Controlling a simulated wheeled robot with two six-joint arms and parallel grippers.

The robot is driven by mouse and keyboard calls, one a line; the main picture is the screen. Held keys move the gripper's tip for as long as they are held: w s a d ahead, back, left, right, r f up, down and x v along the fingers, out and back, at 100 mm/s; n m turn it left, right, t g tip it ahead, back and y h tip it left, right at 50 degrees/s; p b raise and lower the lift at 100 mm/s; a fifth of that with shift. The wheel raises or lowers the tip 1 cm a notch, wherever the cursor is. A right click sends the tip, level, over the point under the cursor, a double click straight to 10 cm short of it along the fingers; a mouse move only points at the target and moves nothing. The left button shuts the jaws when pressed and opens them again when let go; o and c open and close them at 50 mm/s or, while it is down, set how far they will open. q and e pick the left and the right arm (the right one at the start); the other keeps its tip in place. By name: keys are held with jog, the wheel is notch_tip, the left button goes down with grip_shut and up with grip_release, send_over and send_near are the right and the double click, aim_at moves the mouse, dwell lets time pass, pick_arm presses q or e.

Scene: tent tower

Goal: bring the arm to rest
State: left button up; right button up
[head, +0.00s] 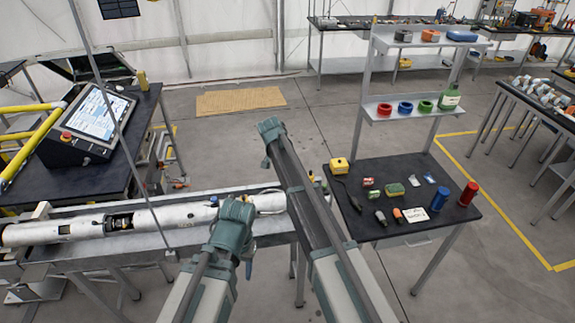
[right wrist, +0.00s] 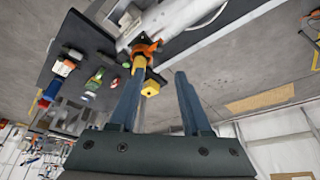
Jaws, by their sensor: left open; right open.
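My left gripper (head: 246,260) shows in the head view at the lower middle, in front of the long white tube (head: 170,229). It is open, and I see nothing held in it; its fingers are seen small and partly hidden by its own wrist. My right arm reaches up the middle of the head view, between the tube and the dark parts table (head: 385,225); its gripper is not clearly seen there. In the right wrist view my right gripper (right wrist: 160,74) is open. A yellow and orange item (right wrist: 150,88) appears beside its left finger; whether they touch I cannot tell.
A yellow box (head: 340,165) and several small parts lie on the parts table. A red cylinder (head: 468,193) and a blue cylinder (head: 439,198) stand at its right. A shelf (head: 400,108) rises behind. A tilted screen (head: 98,117) stands left.

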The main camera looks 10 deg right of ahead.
jog(key=s+a+f+n+g+b, duration=0.1)
jog(key=s+f+n+b, duration=0.3)
jog(key=s, duration=0.8)
jog(key=s+a+f+n+g+y+b, duration=0.1)
jog(key=s+a+f+n+b, duration=0.2)
jog(key=s+f+b, duration=0.5)
jog(key=s+a+f+n+g+y+b, duration=0.1)
jog(key=s+f+n+b, duration=0.4)
jog(key=s, duration=1.3)
notch_tip(320, 180, down, 3)
jog(key=shift+s+a+n+g+b, duration=0.15)
jog(key=shift+a+n+g+b, duration=0.15)
jog(key=shift+a+b, duration=0.4)
